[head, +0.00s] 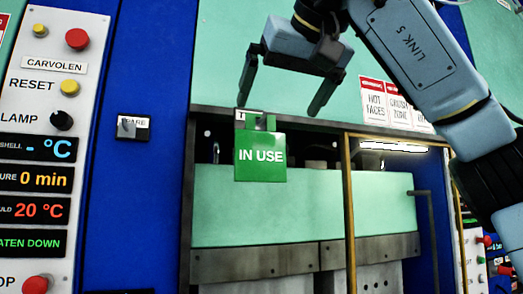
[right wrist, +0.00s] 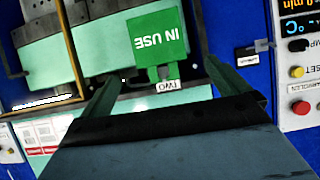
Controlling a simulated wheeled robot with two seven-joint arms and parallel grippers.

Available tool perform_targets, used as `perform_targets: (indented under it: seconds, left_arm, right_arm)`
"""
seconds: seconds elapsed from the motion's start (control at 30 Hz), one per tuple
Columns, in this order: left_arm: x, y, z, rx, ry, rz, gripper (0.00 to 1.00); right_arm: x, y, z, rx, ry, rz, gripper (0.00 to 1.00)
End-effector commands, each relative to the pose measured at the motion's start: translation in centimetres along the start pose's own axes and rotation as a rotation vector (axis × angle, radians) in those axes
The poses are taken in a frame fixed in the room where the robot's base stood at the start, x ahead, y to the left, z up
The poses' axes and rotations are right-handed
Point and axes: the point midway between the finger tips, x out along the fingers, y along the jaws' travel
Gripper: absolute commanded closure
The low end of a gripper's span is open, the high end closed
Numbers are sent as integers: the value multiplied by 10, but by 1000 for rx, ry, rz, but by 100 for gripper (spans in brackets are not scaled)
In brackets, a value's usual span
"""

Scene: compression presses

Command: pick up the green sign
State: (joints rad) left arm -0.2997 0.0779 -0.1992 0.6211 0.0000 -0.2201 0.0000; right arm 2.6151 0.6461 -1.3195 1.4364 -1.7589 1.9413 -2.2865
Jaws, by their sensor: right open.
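The green sign (head: 260,156) reads "IN USE" in white and hangs at the top edge of the press opening in the head view. A narrower green tab sits above its plate, next to a small white label. In the right wrist view the sign (right wrist: 158,38) appears upside down, with a label reading "TWO" by its tab. My right gripper (head: 280,104) is open and empty, just above the sign in the head view. In the right wrist view its fingers (right wrist: 163,75) stand apart on either side of the tab; I see no contact. My left gripper is not in view.
A control panel (head: 50,150) with buttons and displays stands at the left. A hook labelled "SPARE" (head: 133,128) is on the blue column and looks empty. A yellow-edged guard frame (head: 349,200) stands right of the sign. Warning signs (head: 374,100) are on the press front.

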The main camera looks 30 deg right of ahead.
Motion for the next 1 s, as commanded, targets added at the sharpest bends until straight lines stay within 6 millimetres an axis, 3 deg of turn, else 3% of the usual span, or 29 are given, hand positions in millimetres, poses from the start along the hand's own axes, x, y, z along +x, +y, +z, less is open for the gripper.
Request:
perform_targets:
  seconds: [0.07,0.4,0.67,1.0]
  left_arm:
    - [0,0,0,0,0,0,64]
    - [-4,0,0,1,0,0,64]
    - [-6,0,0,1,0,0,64]
    - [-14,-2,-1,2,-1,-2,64]
  right_arm:
    - [3,6,-1,1,1,19,0]
    - [63,7,0,0,0,20,0]
    - [83,7,2,-1,2,18,0]
    - [126,5,8,0,2,17,0]
